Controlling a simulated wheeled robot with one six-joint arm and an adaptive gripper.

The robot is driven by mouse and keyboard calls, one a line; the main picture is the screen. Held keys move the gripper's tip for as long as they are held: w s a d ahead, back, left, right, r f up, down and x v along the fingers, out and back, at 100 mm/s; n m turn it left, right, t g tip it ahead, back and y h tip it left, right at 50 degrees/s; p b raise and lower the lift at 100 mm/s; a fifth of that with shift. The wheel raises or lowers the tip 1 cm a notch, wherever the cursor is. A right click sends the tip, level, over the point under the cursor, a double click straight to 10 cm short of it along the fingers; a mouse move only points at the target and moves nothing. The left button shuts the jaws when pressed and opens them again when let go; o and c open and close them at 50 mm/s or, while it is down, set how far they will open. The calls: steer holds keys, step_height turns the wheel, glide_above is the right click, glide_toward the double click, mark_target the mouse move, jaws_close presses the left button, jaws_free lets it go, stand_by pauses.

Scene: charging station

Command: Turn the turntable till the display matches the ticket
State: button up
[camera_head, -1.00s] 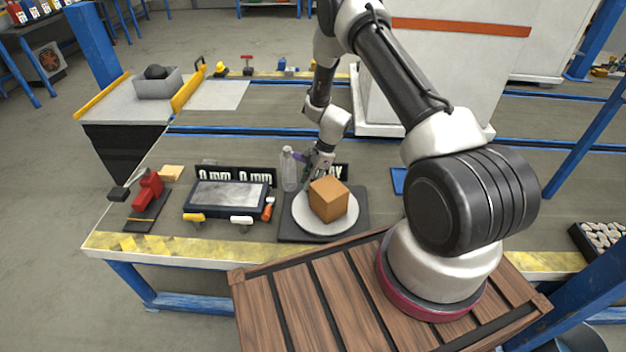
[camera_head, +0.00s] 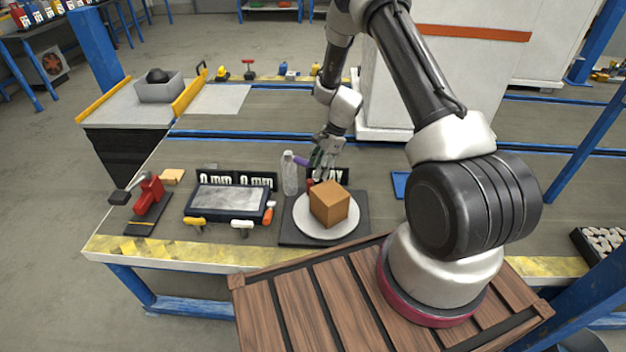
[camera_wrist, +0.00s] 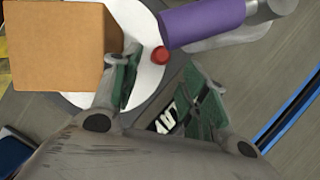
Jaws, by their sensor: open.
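The white round turntable (camera_head: 312,232) sits on a dark base plate (camera_head: 290,234) near the bench's front edge, with a brown box (camera_head: 330,206) on it. A small red knob (camera_wrist: 160,55) shows at the turntable's rim in the wrist view. The dark display (camera_head: 340,176) stands behind, its lettering partly hidden by my gripper; part of it also shows in the wrist view (camera_wrist: 172,114). My gripper (camera_head: 320,160) is open and empty behind the box. Its green-padded fingers (camera_wrist: 163,88) are apart, with the red knob beyond the gap. I cannot make out a ticket.
A clear bottle (camera_head: 290,175) and a purple cylinder (camera_wrist: 203,22) are close beside my gripper.

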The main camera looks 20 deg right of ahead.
steer(key=v, duration=0.4)
steer(key=shift+c, duration=0.2)
steer(key=s+d+m, duration=0.1)
steer(key=d, duration=0.4)
steer(key=s+d+m+t, duration=0.1)
steer(key=d, duration=0.1)
steer(key=shift+s+d+f+m, duration=0.3)
jaws_close()
steer(key=x, duration=1)
steer(key=shift+f, duration=0.15)
steer(key=a, duration=0.2)
steer(key=shift+w+a, duration=0.25)
steer(key=shift+a, duration=0.05)
steer(key=shift+w+a, duration=0.15)
steer(key=shift+a, duration=0.4)
